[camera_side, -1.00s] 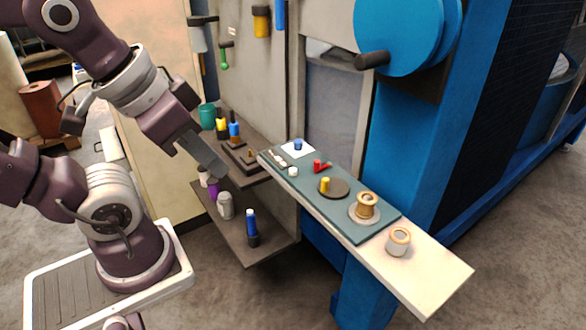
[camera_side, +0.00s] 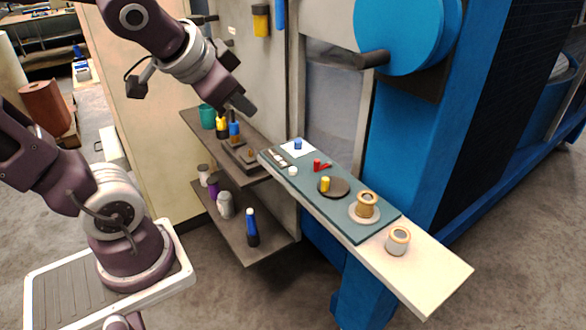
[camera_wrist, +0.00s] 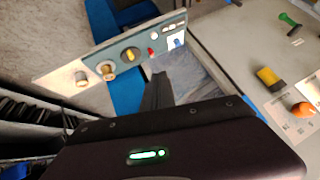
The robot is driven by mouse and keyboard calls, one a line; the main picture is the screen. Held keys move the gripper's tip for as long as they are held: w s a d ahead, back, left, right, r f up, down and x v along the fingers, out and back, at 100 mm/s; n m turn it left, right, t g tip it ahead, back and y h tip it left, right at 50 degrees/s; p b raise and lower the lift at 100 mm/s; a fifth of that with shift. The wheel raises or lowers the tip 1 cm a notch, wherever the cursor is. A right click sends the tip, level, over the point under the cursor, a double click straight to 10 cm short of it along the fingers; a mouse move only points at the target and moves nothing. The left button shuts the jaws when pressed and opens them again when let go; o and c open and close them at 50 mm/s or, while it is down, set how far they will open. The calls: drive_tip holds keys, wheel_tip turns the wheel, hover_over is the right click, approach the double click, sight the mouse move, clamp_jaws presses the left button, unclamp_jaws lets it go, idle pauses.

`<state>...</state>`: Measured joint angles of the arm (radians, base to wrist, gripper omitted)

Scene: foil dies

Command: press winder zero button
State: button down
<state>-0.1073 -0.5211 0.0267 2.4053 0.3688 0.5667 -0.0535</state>
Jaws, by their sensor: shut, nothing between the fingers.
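A teal mat (camera_side: 347,223) lies on a pale ledge against the blue machine. On it are a small white round button (camera_side: 293,171), a blue piece on a white square (camera_side: 298,145), a red piece with a handle (camera_side: 318,165) and a yellow piece on a dark disc (camera_side: 326,184). I cannot tell which is the winder zero button. My gripper (camera_side: 243,104) is shut and empty, above and left of the mat's far end. In the wrist view its dark fingers (camera_wrist: 157,90) point toward the ledge; the white button (camera_wrist: 154,35) shows beyond them.
A brass spool (camera_side: 367,204) and a cream jar (camera_side: 398,241) stand toward the near end of the ledge. Brown shelves (camera_side: 272,236) with bottles and tools are to the left. A large blue wheel with a dark handle (camera_side: 371,60) juts out above.

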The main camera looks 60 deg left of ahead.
drive_tip(key=w+a+r+m+t+y, duration=0.1)
drive_tip(key=w+a+r+m+t, duration=0.1)
drive_tip(key=w+a, duration=0.4)
drive_tip(key=m+g+h, duration=0.1)
drive_tip(key=m+h, duration=0.7)
drive_tip(key=m, duration=0.3)
hover_over(289, 169)
wheel_tip(289, 169, down, 14)
drive_tip(key=shift+f, duration=0.15)
drive_tip(key=shift+f, duration=0.1)
drive_tip(key=shift+f, duration=4.3)
drive_tip(key=shift+f, duration=0.1)
drive_tip(key=shift+f, duration=0.3)
